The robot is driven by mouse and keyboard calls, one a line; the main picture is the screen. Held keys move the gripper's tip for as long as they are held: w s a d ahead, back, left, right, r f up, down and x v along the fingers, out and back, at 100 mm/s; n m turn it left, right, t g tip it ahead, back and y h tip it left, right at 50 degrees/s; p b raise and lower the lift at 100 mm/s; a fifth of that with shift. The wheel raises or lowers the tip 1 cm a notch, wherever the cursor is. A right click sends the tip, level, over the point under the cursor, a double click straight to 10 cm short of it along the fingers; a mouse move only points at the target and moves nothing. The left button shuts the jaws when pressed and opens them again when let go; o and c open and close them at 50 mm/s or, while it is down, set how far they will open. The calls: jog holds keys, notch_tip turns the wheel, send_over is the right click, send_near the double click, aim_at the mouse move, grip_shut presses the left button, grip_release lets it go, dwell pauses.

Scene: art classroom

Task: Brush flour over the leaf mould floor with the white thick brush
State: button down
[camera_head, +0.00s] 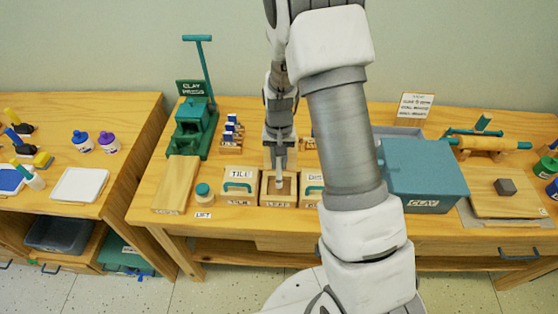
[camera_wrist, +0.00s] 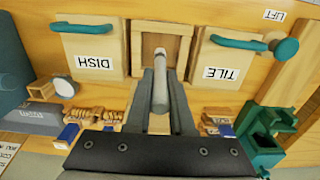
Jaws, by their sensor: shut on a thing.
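My gripper (camera_head: 279,148) is shut on the white thick brush (camera_head: 281,178), which hangs down over the leaf mould (camera_head: 265,201). In the wrist view the pale brush (camera_wrist: 160,88) sits between the two grey fingers of my gripper (camera_wrist: 161,98). Its end overlaps the inside of the square wooden mould (camera_wrist: 146,42). I cannot tell whether the brush end touches the mould floor. No flour on the floor can be made out. The mould's lower label shows in the head view, partly blurred.
The tile mould (camera_head: 238,178) and dish mould (camera_wrist: 96,65) with teal handles stand close on either side. Small stamp racks (camera_head: 231,133) stand behind.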

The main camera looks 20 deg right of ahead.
jog(key=shift+f+b, duration=0.6)
jog(key=shift+f, duration=0.05)
dwell(0.8)
jog(key=shift+w+a, duration=0.2)
jog(key=shift+a, duration=0.55)
dwell(0.5)
jog(key=shift+s+d+b, duration=0.2)
jog(key=shift+d+b, duration=0.15)
jog(key=shift+d, duration=0.25)
jog(key=shift+s+d, duration=0.15)
jog(key=shift+d, duration=0.35)
jog(key=shift+s+d+r, duration=0.1)
jog(key=shift+d, duration=0.2)
jog(key=shift+a, duration=0.15)
